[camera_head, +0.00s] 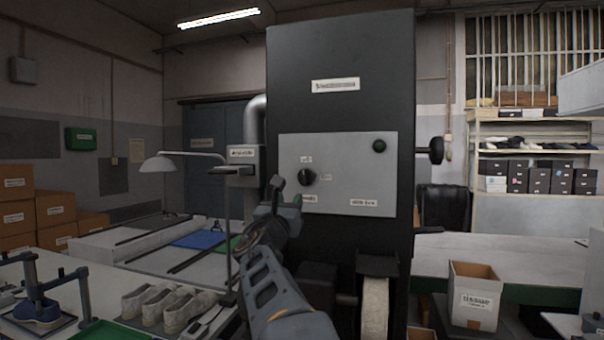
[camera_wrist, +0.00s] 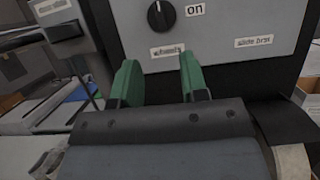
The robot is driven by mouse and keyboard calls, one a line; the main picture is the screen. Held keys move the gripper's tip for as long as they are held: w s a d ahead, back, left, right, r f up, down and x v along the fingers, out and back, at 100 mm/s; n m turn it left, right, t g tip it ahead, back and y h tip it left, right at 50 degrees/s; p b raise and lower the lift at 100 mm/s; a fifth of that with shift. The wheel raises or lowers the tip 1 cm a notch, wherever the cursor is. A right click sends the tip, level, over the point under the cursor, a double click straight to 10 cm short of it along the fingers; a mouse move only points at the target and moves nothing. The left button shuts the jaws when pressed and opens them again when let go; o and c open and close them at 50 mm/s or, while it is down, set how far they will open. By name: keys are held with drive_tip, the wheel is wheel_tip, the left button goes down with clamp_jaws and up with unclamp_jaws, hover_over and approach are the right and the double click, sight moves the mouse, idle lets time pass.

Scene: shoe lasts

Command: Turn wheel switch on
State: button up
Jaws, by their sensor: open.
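The wheel switch is a black round knob (camera_head: 307,176) on the light grey panel (camera_head: 345,150) of a tall dark machine. In the wrist view the knob (camera_wrist: 161,16) is at the top, with a white pointer line near upright. A label reading "on" (camera_wrist: 195,10) sits to its right, and a label that seems to read "wheels" (camera_wrist: 167,51) sits below it. My gripper (camera_head: 287,190) is in front of the panel, just below and left of the knob, apart from it. In the wrist view its green fingers (camera_wrist: 158,78) are spread and empty below the knob.
A desk lamp (camera_head: 170,162) and a box-like fixture (camera_head: 243,160) stand left of the machine. A grinding wheel (camera_head: 375,305) is low at its front. White shoes (camera_head: 165,303) lie on the left table.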

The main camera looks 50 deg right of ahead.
sight(303, 174)
drive_tip(key=p+x, duration=0.5)
drive_tip(key=x, duration=0.8)
drive_tip(key=shift+w+d+r+p, duration=0.1)
drive_tip(key=shift+d+r+p, duration=0.1)
drive_tip(key=shift+p, duration=0.1)
clamp_jaws()
